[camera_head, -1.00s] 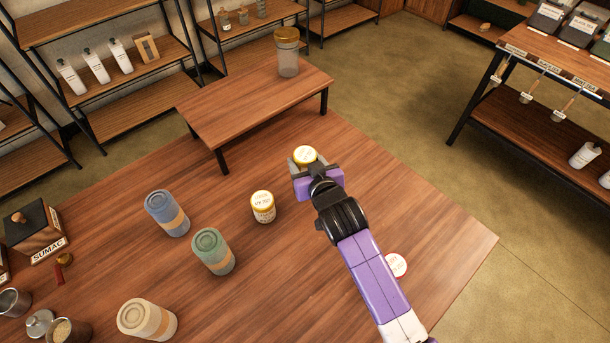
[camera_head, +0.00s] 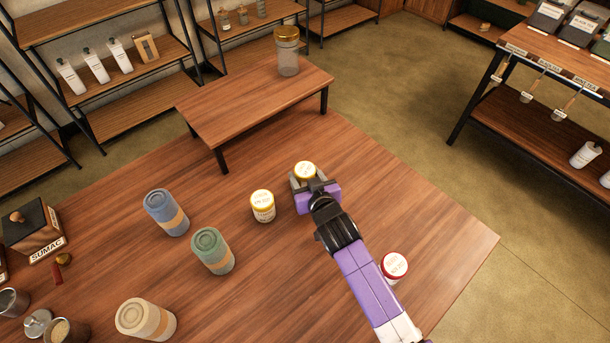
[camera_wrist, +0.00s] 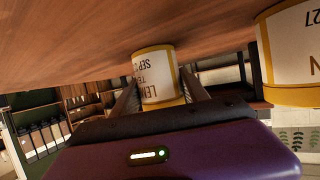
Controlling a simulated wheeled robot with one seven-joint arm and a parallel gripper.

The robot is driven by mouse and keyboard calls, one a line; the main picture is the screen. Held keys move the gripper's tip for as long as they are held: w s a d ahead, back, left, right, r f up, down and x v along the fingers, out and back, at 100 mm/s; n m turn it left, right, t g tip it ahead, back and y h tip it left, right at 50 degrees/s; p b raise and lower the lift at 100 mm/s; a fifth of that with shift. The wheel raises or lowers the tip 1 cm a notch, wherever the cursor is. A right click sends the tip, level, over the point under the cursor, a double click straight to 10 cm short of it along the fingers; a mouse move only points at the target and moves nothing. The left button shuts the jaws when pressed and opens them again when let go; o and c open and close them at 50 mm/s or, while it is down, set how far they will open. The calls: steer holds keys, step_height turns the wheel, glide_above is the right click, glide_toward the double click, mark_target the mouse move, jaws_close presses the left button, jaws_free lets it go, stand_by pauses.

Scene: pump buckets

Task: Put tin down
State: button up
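A small white tin with a gold-yellow rim and lid (camera_head: 305,170) sits between the fingers of my gripper (camera_head: 311,184) over the right part of the wooden table. In the wrist view the same tin (camera_wrist: 158,80) appears upside down, with its label partly readable, and a finger lies along each side of it. My gripper looks shut on it. The tin is at or very close to the tabletop (camera_head: 390,205); I cannot tell whether its base touches.
A similar yellow-lidded tin (camera_head: 262,206) stands just left. A red-lidded tin (camera_head: 394,267) stands beside my arm. Blue (camera_head: 167,213), green (camera_head: 213,251) and cream (camera_head: 145,319) canisters stand further left. A raised wooden shelf (camera_head: 240,105) bears a gold-lidded jar (camera_head: 287,52).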

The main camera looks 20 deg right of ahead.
steer(key=o, duration=0.3)
steer(key=shift+o, duration=0.2)
steer(key=shift+r, duration=0.3)
steer(key=v, duration=1.2)
steer(key=shift+f, duration=0.1)
